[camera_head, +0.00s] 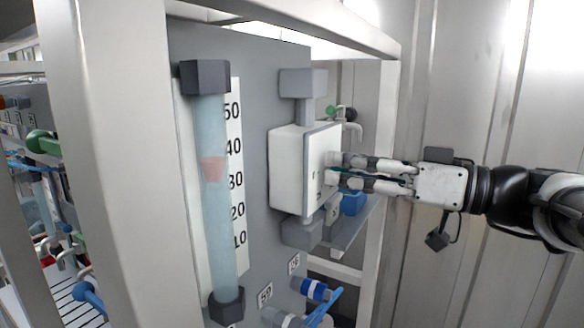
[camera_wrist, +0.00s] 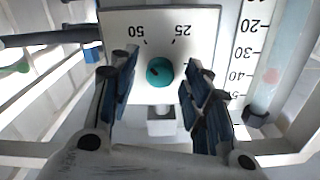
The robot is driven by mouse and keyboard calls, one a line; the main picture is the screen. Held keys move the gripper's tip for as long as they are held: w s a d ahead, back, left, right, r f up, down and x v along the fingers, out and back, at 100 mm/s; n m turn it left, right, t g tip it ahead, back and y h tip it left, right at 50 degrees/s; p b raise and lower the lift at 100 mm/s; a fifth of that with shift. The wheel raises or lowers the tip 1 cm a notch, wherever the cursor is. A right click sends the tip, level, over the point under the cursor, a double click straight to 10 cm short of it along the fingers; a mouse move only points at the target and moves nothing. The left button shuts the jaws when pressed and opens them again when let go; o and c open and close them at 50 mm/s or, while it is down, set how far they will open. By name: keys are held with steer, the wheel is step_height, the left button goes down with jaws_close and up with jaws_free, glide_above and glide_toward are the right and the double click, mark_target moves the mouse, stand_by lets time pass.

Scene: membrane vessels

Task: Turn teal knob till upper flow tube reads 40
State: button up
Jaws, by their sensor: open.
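The teal knob (camera_wrist: 159,71) sits on the front of a white box (camera_wrist: 112,24), with marks 50 and 25 beside it in the upside-down wrist view. A small dark red mark shows on the knob. My gripper (camera_wrist: 163,74) is open, with one finger on each side of the knob and visible gaps between. In the head view my gripper (camera_head: 334,170) is at the front of the box, and the knob is hidden. The clear flow tube (camera_head: 216,225) stands upright left of the box. Its pink float (camera_head: 214,168) sits between 30 and 40.
A pale frame post (camera_head: 110,160) stands in front at the left, and another upright (camera_head: 386,110) is behind my gripper. Blue-handled fittings (camera_head: 318,290) are below the box. A grey wall (camera_head: 470,90) is at the right.

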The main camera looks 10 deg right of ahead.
steer(key=v, duration=1.1)
steer(key=shift+s+d, duration=0.15)
steer(key=shift+d, duration=0.1)
